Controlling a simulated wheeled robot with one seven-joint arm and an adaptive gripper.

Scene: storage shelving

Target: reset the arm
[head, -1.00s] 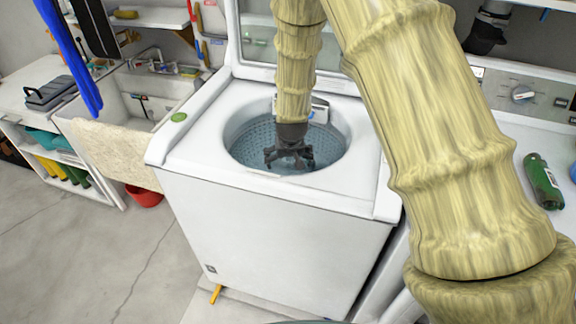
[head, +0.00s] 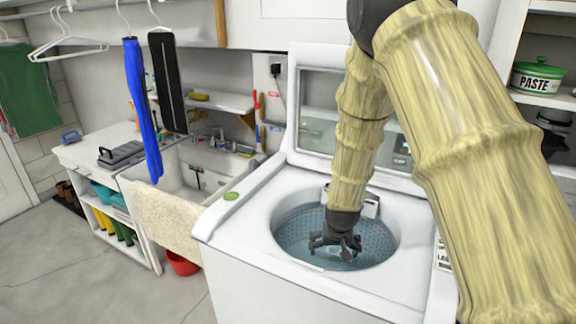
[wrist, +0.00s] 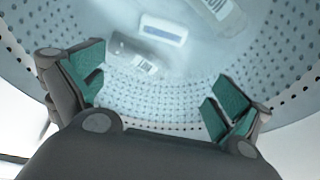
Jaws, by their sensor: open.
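My gripper (head: 335,246) hangs at the end of my tan arm, fingers pointing down, inside the mouth of the open top-loading washer (head: 232,262). In the wrist view, my gripper (wrist: 158,98) is open, with its green-padded fingers spread and nothing between them. Beyond the fingers, the washer's perforated drum (wrist: 205,95) holds a grey labelled item (wrist: 133,55), a white and blue box-like item (wrist: 163,29) and a pale bottle-like item (wrist: 222,15). They lie apart from the fingers. The drum's contents are hidden in the head view.
The raised washer lid (head: 312,112) stands behind my arm. A sink (head: 190,170) draped with a beige cloth (head: 165,217) is to the left. Hanging blue (head: 143,105) and black (head: 168,85) items are above it.

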